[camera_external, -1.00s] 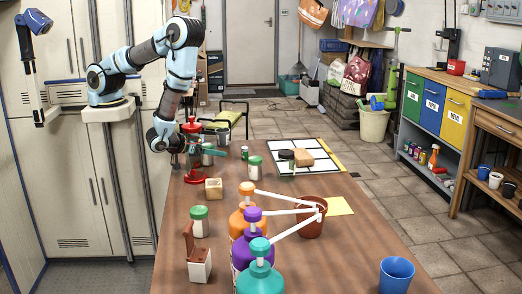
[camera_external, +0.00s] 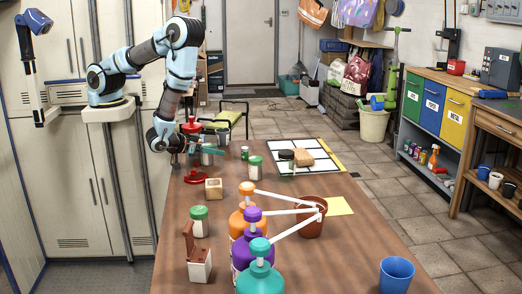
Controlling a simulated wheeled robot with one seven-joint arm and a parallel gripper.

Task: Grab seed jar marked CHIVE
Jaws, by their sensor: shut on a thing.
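Several small white jars with green lids stand on the brown table; their labels are too small to read, so I cannot tell which says CHIVE. One jar (camera_external: 255,170) stands near the middle, a smaller-looking one (camera_external: 244,153) stands just behind it, and another jar (camera_external: 199,225) stands nearer the camera. My gripper (camera_external: 210,150) is at the table's far left, beside a red stand. It is shut on what seems to be a green-lidded jar, mostly hidden by the fingers and the stand.
The red stand (camera_external: 193,179) is close to my gripper. A small wooden block (camera_external: 214,190) lies in front. Pump bottles, such as the purple one (camera_external: 246,250), and a brown pot (camera_external: 311,226) fill the middle. A blue cup (camera_external: 396,275) stands front right. A white gridded board (camera_external: 320,164) lies at the back.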

